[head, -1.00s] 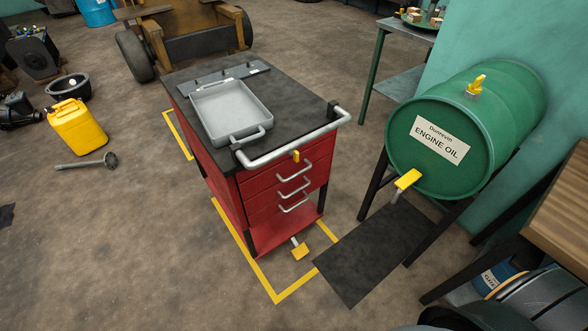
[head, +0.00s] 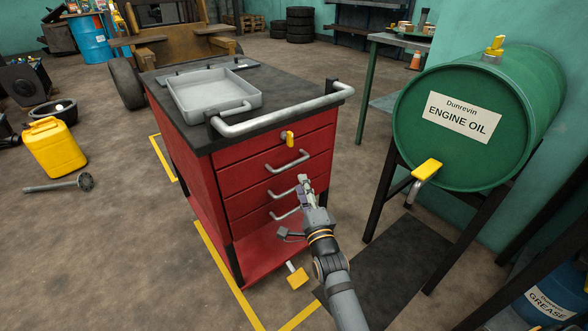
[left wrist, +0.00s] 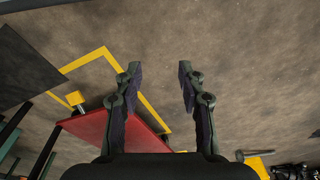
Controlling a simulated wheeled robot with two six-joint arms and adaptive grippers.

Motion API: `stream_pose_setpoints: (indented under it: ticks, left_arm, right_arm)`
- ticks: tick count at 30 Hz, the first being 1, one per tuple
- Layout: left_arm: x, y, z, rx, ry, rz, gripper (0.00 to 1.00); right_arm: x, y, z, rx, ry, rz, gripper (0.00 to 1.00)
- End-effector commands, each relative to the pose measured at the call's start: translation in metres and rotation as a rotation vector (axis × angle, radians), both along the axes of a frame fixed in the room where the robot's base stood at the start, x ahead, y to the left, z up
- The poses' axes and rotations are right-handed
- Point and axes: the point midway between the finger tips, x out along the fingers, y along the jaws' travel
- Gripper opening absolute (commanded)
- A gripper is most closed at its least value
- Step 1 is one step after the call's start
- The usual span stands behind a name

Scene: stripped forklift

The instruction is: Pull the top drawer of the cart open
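The red cart (head: 190,150) stands upright at the middle of the head view. Its drawer front has a yellow latch (head: 289,138) at the top and silver bar handles below, the uppermost handle (head: 288,163) clear to see. The drawers look shut. My right gripper (head: 303,183) is in front of the drawer front, below the uppermost handle, and overlaps the middle handle (head: 281,194) in the picture. I cannot tell whether it touches anything or how far its fingers are apart. My left gripper (left wrist: 159,70) is open and empty over the floor in the left wrist view.
A grey tray (head: 213,108) lies on the cart top, behind the push bar (head: 285,115). A green oil drum (head: 440,160) on a stand is close on the right. A yellow pedal (head: 297,277) sticks out low.

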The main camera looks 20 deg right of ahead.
Motion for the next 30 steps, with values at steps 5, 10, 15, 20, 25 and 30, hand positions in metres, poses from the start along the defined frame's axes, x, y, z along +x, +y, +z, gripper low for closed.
stream_pose_setpoints:
  ticks: [5, 10, 15, 20, 25, 30]
  left_arm:
    - [-0.003, -0.009, 0.026, -0.019, -0.017, -0.011, 0.40]
    - [-0.003, -0.016, 0.019, -0.047, -0.069, -0.019, 0.40]
    - [0.000, -0.020, 0.014, -0.061, -0.109, -0.019, 0.40]
    - [0.002, -0.021, 0.011, -0.067, -0.124, -0.019, 0.40]
    - [0.002, -0.021, 0.011, -0.068, -0.127, -0.018, 0.40]
    - [0.002, -0.021, 0.011, -0.067, -0.127, -0.018, 0.40]
  right_arm:
    - [0.018, -0.001, -0.002, -0.001, -0.002, 0.001, 0.36]
    - [0.054, -0.003, 0.006, -0.004, -0.003, 0.000, 0.36]
    - [0.084, -0.004, 0.012, -0.004, 0.001, 0.000, 0.36]
    - [0.097, -0.005, 0.015, -0.003, 0.002, 0.000, 0.36]
    - [0.099, -0.005, 0.016, -0.003, 0.003, 0.000, 0.36]
    - [0.099, -0.005, 0.016, -0.003, 0.003, 0.000, 0.29]
